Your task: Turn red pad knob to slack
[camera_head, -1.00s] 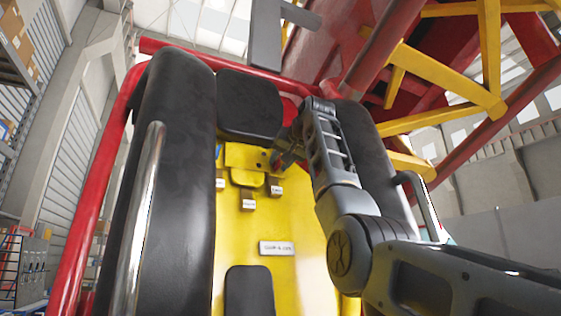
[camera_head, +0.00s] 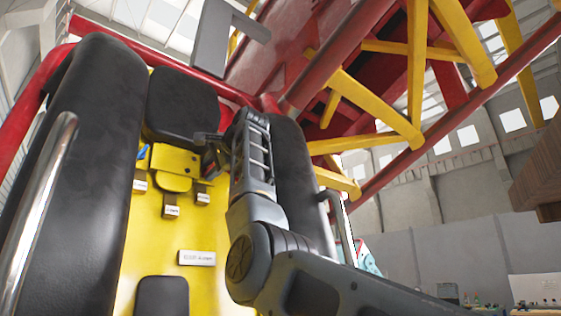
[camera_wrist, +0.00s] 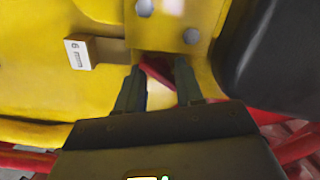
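A small red piece (camera_wrist: 157,70), which looks like the red pad knob, shows between my fingers in the wrist view. Part of it is hidden, so its setting cannot be read. My gripper (camera_wrist: 158,66) has its two fingers apart, one on each side of the red piece, with a gap between them. I cannot see clear contact. In the head view my gripper (camera_head: 208,148) is at the right side of the yellow seat panel (camera_head: 172,165), just under the black headrest, and covers the knob area there.
A blue piece (camera_head: 143,155) is at the panel's left. Small label tags (camera_head: 171,211) hang below, and one tag (camera_wrist: 79,54) is left of my fingers in the wrist view. Black side pads (camera_head: 72,170) flank the seat. A black pad (camera_wrist: 270,52) is close on my gripper's right.

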